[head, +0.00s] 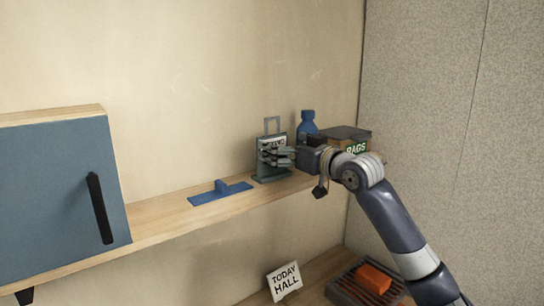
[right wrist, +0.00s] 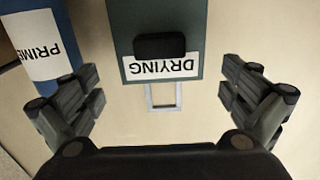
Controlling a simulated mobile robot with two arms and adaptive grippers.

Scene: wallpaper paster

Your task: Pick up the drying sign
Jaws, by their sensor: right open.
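The drying sign (head: 274,172) is a dark green upright board with a grey loop handle on top, standing on the wooden shelf. In the right wrist view the drying sign (right wrist: 190,70) shows upside down, with a black block on its face, a white label reading DRYING and the loop handle. My right gripper (head: 268,155) is in front of the sign in the head view. In the right wrist view my right gripper (right wrist: 162,98) is open, its fingers apart on either side of the handle and not touching it. My left gripper is not in view.
A blue bottle (head: 307,124), labelled PRIME in the wrist view (right wrist: 42,45), and a box marked RAGS (head: 355,147) stand right of the sign. A blue tool (head: 220,192) lies left on the shelf (head: 160,220), beyond it a cabinet (head: 60,190). A TODAY HALL card (head: 284,281) stands below.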

